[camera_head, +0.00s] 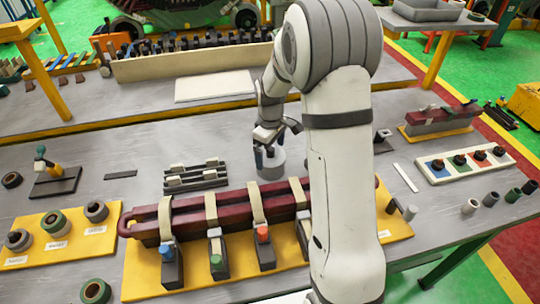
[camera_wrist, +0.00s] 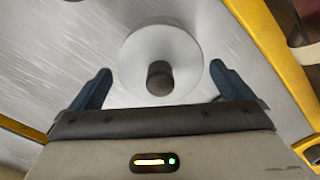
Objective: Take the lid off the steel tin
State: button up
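The steel tin (camera_head: 272,165) stands on the grey bench, a little right of the middle, behind the dark red bar. From above, in the wrist view, its round pale lid (camera_wrist: 135,52) has a dark cylindrical knob (camera_wrist: 160,78) at the centre. My gripper (camera_head: 268,148) is over the tin and partly hides its top in the head view. In the wrist view, my gripper (camera_wrist: 160,84) has its two dark fingers wide apart, with the knob between them and clear space on both sides. I cannot tell the exact height of the fingertips above the lid.
A dark red bar with pale straps (camera_head: 185,218) lies in front on a yellow board (camera_head: 140,275). Slotted dark blocks (camera_head: 195,178) sit left of the tin. A white board (camera_head: 215,86) lies behind. Bare bench surrounds the tin. My arm hides part of the right side.

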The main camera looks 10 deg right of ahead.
jog(key=c, duration=0.8)
